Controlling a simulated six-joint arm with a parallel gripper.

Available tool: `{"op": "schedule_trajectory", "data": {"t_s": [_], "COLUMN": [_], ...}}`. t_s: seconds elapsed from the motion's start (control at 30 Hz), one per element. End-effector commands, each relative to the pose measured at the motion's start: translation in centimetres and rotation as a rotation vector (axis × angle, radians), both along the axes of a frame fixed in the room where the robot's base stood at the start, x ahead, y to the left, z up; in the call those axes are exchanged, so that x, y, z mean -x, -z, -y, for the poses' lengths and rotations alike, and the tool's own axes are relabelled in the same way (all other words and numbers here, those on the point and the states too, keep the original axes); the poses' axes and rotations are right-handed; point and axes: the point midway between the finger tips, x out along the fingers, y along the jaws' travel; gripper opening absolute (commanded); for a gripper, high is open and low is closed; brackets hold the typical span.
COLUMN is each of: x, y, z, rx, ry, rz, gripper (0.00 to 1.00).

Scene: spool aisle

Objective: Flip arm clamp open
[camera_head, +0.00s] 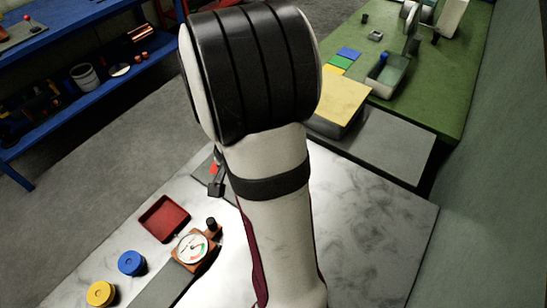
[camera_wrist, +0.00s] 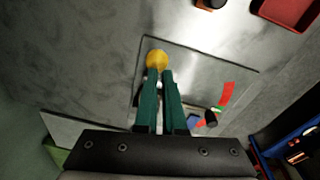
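In the wrist view, a yellow-orange ball knob (camera_wrist: 157,60) lies at the tips of my gripper (camera_wrist: 160,73). It looks like the handle end of the arm clamp, but the rest of the clamp is hidden behind the fingers. The two green fingers lie close together with a narrow gap; I cannot tell whether they touch or grip the knob. A red strip (camera_wrist: 226,94) and a black knob (camera_wrist: 211,119) lie to the right on or near the metal plate (camera_wrist: 195,62). In the head view, my arm hides the gripper and the knob.
In the head view, a dial gauge (camera_head: 191,249), a red tray (camera_head: 164,218), a blue spool (camera_head: 131,263) and a yellow spool (camera_head: 101,293) stand left of my arm. A black part (camera_head: 216,188) is close beside it. The pale tabletop (camera_head: 375,225) is clear on the right.

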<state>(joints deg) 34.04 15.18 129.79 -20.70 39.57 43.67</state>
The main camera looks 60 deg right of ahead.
Motion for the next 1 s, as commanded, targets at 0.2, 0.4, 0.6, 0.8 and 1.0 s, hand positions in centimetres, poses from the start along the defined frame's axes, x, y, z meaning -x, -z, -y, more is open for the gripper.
{"op": "schedule_trajectory", "data": {"t_s": [0.2,0.4,0.6,0.8,1.0], "x": [0.5,0.5,0.5,-0.5,-1.0], "y": [0.5,0.6,0.4,-2.1,-6.3], "z": [-0.7,-0.8,-0.7,1.7,0.0], "rx": [-0.017,-0.019,-0.019,-0.01,-0.003], "ry": [0.006,0.009,0.011,0.01,-0.001], "rz": [-0.017,-0.019,-0.019,-0.006,0.001], "gripper": [0.0,0.0,0.0,0.0,0.0]}}
